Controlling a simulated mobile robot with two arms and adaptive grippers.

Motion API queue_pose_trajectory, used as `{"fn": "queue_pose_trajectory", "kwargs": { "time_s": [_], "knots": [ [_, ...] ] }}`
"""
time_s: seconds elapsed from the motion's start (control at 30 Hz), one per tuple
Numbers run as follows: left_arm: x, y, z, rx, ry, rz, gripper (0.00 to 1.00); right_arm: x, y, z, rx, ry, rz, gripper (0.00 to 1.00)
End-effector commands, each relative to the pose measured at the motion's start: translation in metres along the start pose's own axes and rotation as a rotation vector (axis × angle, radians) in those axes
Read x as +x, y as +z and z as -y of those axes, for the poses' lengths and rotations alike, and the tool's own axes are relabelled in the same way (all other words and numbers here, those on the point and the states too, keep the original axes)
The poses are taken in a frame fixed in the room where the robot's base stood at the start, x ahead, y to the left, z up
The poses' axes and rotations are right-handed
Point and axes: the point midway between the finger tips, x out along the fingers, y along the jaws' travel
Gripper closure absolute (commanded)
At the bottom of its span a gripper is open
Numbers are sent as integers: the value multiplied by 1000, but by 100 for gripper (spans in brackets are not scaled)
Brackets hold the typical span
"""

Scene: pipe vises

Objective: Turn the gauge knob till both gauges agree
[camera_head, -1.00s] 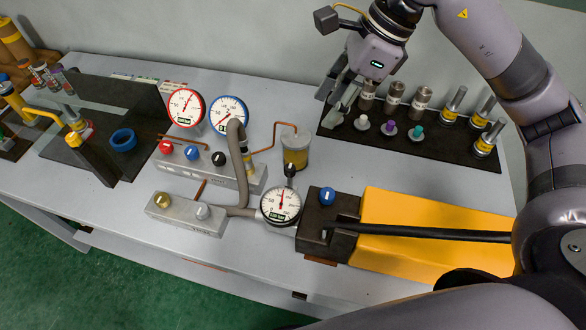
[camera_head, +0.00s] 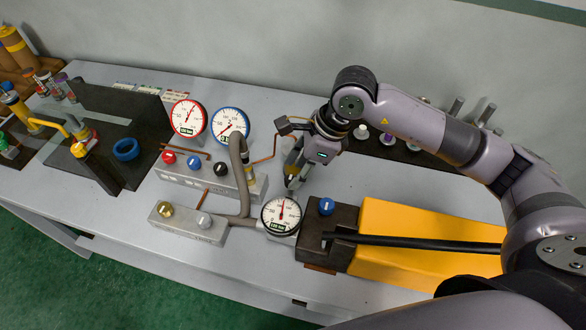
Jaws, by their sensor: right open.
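A red-rimmed gauge (camera_head: 188,118) and a blue-rimmed gauge (camera_head: 229,122) stand upright side by side above a grey valve block (camera_head: 185,180). The red one's needle points up and slightly right; the blue one's seems to point lower left. A smaller black-rimmed gauge (camera_head: 282,215) sits at the hose end, its needle nearly straight up. Its digital readouts are too small to read surely. My right gripper (camera_head: 291,182) is open, pointing down just above the black-rimmed gauge. My left gripper is out of view.
Red (camera_head: 168,157), blue (camera_head: 194,162) and black knobs (camera_head: 220,169) sit on the valve block. A black block with a blue knob (camera_head: 326,206) and yellow body (camera_head: 420,240) lies to the right. My right arm partly covers a dark rack (camera_head: 400,150).

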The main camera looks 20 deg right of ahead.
Motion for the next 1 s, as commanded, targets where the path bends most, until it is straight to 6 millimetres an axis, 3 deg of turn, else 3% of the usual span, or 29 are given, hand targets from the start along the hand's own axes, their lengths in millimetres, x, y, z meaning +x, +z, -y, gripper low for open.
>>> {"fn": "queue_pose_trajectory", "kwargs": {
  "time_s": [0.2,0.53,1.0],
  "knots": [
    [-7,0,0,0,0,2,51,22,1,0,0,1,1,59],
    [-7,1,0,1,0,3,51,26,0,0,0,0,1,59],
    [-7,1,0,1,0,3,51,26,0,1,0,0,1,90]
  ]
}}
